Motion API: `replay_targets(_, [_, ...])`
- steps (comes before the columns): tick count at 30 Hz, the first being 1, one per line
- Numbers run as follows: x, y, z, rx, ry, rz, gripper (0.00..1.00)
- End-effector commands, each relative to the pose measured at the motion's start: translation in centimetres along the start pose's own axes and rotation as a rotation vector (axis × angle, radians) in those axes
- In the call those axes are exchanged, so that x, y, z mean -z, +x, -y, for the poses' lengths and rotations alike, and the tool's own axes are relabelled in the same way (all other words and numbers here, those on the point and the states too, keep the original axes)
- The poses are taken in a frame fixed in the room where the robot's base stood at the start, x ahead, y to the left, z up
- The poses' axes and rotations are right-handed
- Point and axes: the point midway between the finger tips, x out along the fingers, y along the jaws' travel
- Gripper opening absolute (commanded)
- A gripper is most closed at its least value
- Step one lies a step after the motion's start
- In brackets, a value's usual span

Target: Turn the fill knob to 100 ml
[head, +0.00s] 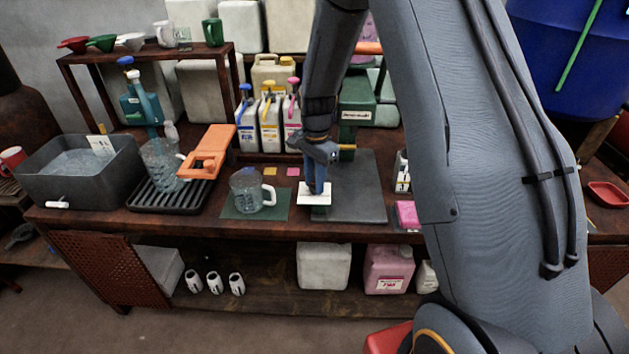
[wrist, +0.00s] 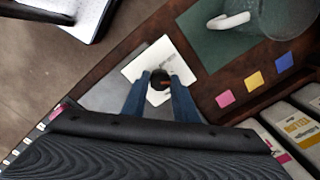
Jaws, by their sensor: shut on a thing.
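The fill knob (wrist: 159,76) is a small dark round knob with an orange mark on it, on a white dial card (wrist: 146,62). My gripper (wrist: 158,80) points down with its two blue fingers closed on either side of the knob. The printing on the card is too small to read, so I cannot tell the setting. In the head view my gripper (head: 318,188) stands over the white card (head: 312,198) at the bench's front edge, and its fingers hide the knob. A green machine (head: 356,100) with a dark grey base plate (head: 358,195) stands behind.
A clear jug (head: 246,190) stands on a green mat (head: 228,212) left of my gripper. Coloured squares (wrist: 254,80) lie behind the mat. Several white jugs (head: 270,120) stand at the back. An orange clamp-like thing (head: 207,152) and a grey basin (head: 80,170) are further left.

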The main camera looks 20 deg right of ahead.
Motion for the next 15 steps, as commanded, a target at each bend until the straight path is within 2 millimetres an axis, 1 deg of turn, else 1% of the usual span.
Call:
replay_targets(6, [0.05,-0.06,0.02,0.0,-0.202,0.007,0.04])
replay_targets(9, [0.05,-0.06,0.02,0.001,-0.268,0.009,0.04])
replay_targets(15, [0.06,-0.06,0.04,0.001,-0.312,0.01,0.04])
